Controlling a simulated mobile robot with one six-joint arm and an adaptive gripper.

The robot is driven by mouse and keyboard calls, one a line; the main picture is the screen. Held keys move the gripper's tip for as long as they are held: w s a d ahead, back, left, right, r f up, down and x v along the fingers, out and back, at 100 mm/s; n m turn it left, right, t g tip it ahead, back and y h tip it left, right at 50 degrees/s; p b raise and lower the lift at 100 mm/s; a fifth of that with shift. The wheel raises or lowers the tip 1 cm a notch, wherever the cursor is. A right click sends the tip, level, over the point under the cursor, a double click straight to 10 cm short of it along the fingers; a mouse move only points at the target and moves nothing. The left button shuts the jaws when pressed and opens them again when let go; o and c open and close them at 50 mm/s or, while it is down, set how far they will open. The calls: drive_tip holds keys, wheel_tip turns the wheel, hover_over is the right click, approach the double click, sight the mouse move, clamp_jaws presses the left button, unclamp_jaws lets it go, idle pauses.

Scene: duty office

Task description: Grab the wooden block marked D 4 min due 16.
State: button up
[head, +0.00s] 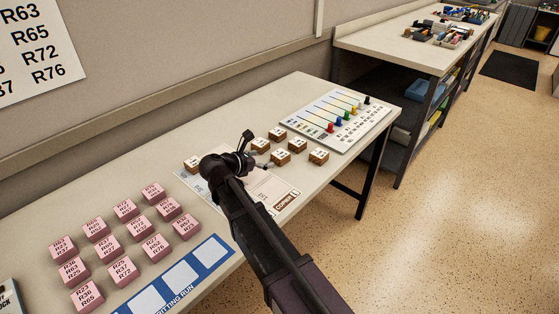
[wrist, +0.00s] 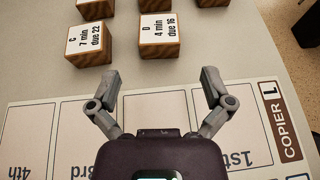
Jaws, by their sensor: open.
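The wooden block marked D 4 min due 16 (wrist: 158,36) sits on the table at the upper middle of the wrist view. In the head view it appears to be the near-row block (head: 280,157) just right of my gripper (head: 251,147). In the wrist view my gripper (wrist: 160,76) is open and empty, with its fingers spread below block D and apart from it. The block marked C 7 min due 22 (wrist: 88,43) stands just left of D.
More wooden blocks (head: 318,156) stand behind C and D. The COPIER card (wrist: 285,125) with marked places lies under my gripper. Pink blocks (head: 125,209) and a blue-bordered strip (head: 180,277) lie at left; a board with coloured pegs (head: 337,120) lies beyond.

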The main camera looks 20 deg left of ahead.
sight(277, 156)
drive_tip(key=shift+b+x, duration=0.55)
drive_tip(key=shift+x, duration=1.5)
drive_tip(key=shift+b+x, duration=0.9)
drive_tip(key=shift+x, duration=1.05)
drive_tip(key=shift+w+d+f, duration=0.2)
drive_tip(key=shift+w+f, duration=0.05)
drive_tip(key=shift+w, duration=0.3)
drive_tip(key=c, duration=1.1)
drive_tip(key=shift+r, duration=0.15)
